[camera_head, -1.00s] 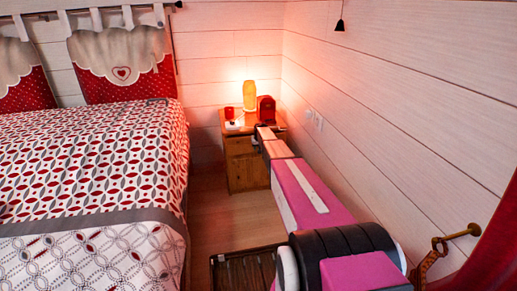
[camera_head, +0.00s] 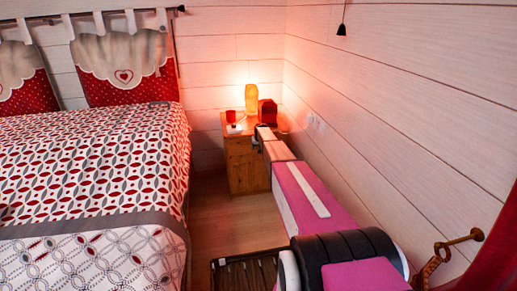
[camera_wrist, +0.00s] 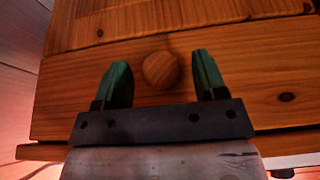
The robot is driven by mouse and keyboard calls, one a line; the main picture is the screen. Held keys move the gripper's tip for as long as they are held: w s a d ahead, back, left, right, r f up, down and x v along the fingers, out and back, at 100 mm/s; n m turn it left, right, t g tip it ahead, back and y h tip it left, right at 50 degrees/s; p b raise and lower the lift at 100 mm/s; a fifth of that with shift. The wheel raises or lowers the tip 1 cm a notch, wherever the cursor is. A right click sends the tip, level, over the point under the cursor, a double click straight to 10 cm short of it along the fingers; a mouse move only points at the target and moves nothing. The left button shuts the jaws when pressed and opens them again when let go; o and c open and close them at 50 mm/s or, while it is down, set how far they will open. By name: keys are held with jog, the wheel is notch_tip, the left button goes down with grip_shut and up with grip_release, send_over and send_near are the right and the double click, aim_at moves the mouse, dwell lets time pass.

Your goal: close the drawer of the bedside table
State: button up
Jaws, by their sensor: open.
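The wooden bedside table (camera_head: 243,172) stands in the corner beyond the bed in the head view. In the wrist view its drawer front (camera_wrist: 60,112) fills much of the picture, with a round wooden knob (camera_wrist: 160,70) in its middle. My gripper (camera_wrist: 160,75) is open, with one green-tipped finger on each side of the knob in the picture. Nothing is held, and I cannot tell whether the fingers touch the drawer front. A thin dark gap runs along the drawer's edge; how far it stands out is unclear. In the head view my arm hides part of the table's right side.
A lit lamp (camera_head: 251,98), a red box-shaped thing (camera_head: 267,111) and a red cup (camera_head: 231,117) stand on the table. The bed (camera_head: 85,180) borders the left, the plank wall (camera_head: 400,110) the right. Bare floor (camera_head: 225,222) lies between bed and arm.

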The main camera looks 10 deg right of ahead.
jog(key=v, duration=1)
jog(key=shift+r, duration=0.3)
jog(key=s+a+g, duration=0.1)
jog(key=s+a, duration=0.2)
jog(key=s, duration=1.5)
jog(key=s+a+g, duration=0.2)
jog(key=s+a, duration=0.1)
jog(key=s, duration=1.6)
jog(key=s+a+g, duration=0.1)
jog(key=s+a, duration=0.3)
jog(key=s, duration=1.5)
jog(key=shift+f+g, duration=0.3)
jog(key=shift+c, duration=0.3)
